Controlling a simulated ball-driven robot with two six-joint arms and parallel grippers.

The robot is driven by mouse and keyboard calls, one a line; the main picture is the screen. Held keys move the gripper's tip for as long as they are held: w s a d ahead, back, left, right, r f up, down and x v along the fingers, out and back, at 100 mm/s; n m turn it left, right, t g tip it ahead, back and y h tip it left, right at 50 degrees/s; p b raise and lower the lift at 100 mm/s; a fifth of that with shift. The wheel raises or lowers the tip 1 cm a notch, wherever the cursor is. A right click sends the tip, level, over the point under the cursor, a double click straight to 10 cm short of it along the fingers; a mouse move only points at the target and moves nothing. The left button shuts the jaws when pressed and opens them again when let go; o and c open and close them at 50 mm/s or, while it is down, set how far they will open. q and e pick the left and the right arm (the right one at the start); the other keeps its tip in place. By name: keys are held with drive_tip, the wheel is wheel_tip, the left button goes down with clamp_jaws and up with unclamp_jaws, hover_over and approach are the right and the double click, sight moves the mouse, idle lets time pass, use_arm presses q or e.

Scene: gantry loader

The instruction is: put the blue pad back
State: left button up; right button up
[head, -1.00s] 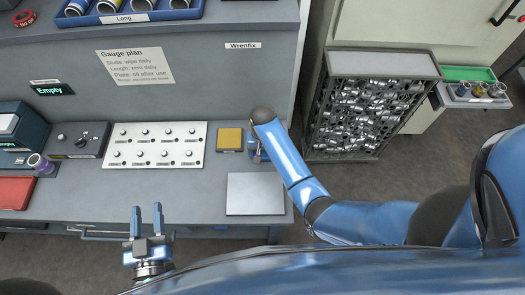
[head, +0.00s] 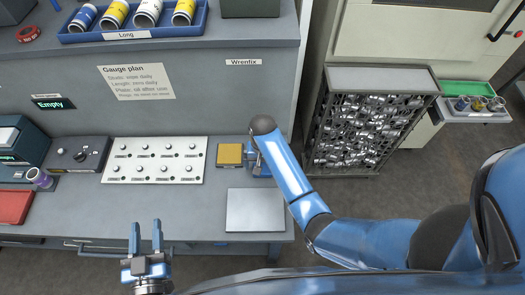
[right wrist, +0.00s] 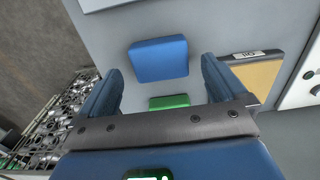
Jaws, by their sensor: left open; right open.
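The blue pad (right wrist: 158,60) lies flat on the grey bench in the right wrist view, just ahead of my right gripper. My right gripper (right wrist: 161,74) is open and empty, with a finger to each side of the pad's near part; I cannot tell its height above the bench. In the head view my right gripper (head: 257,160) is mostly hidden behind its own arm, right of the yellow pad. My left gripper (head: 146,238) is open and empty in front of the bench's front edge.
A small green piece (right wrist: 169,102) shows between my right fingers. A bare grey plate (head: 255,210) lies near the front edge. A white studded panel (head: 155,160) is further left.

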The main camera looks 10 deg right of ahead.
wheel_tip(320, 180, up, 9)
drive_tip(key=p, duration=0.1)
idle(0.3)
